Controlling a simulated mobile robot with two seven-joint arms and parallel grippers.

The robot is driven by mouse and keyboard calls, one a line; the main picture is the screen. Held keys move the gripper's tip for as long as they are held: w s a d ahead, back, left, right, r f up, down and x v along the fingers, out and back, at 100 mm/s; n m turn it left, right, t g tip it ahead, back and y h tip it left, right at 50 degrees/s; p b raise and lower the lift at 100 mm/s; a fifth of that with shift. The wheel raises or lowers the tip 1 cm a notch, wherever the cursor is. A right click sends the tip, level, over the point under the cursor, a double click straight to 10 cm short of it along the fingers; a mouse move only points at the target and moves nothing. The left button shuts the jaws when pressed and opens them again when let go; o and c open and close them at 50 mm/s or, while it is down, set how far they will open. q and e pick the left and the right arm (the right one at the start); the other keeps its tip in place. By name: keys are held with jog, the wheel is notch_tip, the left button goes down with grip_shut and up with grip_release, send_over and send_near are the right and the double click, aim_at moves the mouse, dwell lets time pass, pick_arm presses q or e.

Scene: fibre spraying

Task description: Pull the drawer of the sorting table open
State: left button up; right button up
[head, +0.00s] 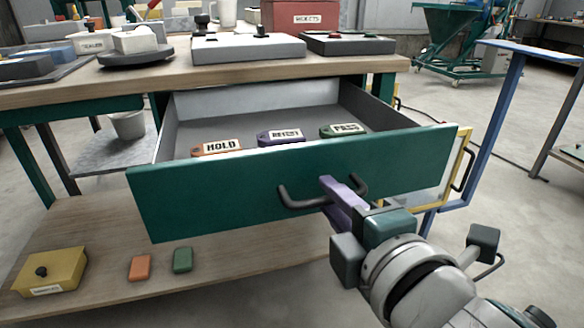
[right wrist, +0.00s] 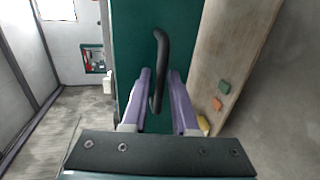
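The sorting table's drawer has a green front (head: 225,195) and stands well out from under the wooden tabletop (head: 220,75). Its grey interior shows. Its black bar handle (head: 290,200) is on the front, and the handle also shows in the right wrist view (right wrist: 161,60). My right gripper (head: 338,200) is at the handle. In the right wrist view its purple fingers (right wrist: 160,85) stand apart on either side of the bar, with gaps visible beside it. My left gripper is not in view.
HOLD (head: 217,148), RETEST (head: 281,136) and PASS (head: 344,130) tags lie in the drawer. A yellow box (head: 48,272), an orange block (head: 139,268) and a green block (head: 183,260) sit on the lower shelf. A blue stand (head: 492,130) is at right.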

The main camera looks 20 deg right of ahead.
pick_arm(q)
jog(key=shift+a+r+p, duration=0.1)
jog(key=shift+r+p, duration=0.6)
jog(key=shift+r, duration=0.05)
pick_arm(e)
jog(key=v, duration=0.9)
jog(key=shift+s, duration=0.1)
